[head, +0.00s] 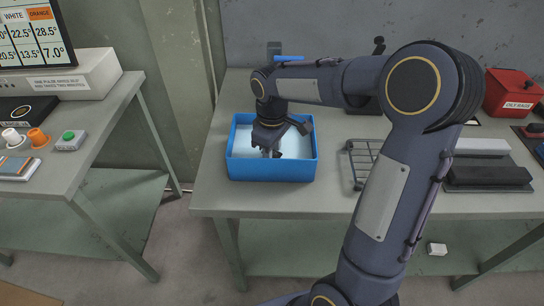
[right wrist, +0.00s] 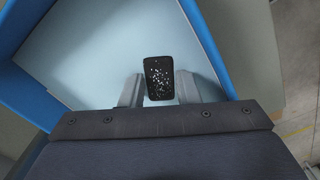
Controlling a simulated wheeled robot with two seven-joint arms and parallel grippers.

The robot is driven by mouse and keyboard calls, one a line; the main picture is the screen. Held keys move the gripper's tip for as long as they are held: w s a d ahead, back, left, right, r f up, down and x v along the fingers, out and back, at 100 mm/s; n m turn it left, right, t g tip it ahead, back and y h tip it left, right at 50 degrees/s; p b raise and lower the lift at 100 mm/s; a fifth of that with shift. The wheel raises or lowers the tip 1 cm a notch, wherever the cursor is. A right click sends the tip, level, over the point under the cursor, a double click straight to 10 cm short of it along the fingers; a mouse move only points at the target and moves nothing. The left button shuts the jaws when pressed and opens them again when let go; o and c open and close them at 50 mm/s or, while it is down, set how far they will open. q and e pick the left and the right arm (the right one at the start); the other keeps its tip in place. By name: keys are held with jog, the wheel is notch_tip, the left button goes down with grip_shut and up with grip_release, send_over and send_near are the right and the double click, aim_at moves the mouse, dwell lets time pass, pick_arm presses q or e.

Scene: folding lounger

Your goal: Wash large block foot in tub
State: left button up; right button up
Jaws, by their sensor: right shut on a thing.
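The blue tub (head: 272,172) stands on the middle table, with pale, water-like contents inside. My right arm reaches over it from the right, and my right gripper (head: 268,152) points down inside the tub. In the right wrist view, the gripper (right wrist: 159,95) is shut on a small black block foot (right wrist: 158,75) with rounded corners. White specks are scattered over the foot's face. The tub's blue wall (right wrist: 207,42) shows beside it. In the head view the foot is hard to make out among the dark fingers. My left gripper is not in view.
A wire rack (head: 359,172) stands right of the tub, partly behind my arm. Dark and grey blocks (head: 487,175) and a red oily rags bin (head: 513,93) lie farther right. A left table holds small cups (head: 38,137) and a green-button box (head: 70,140).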

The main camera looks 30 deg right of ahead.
jog(key=shift+r+p, duration=3.5)
jog(key=shift+r, duration=0.85)
notch_tip(320, 180, up, 5)
jog(key=p, duration=0.4)
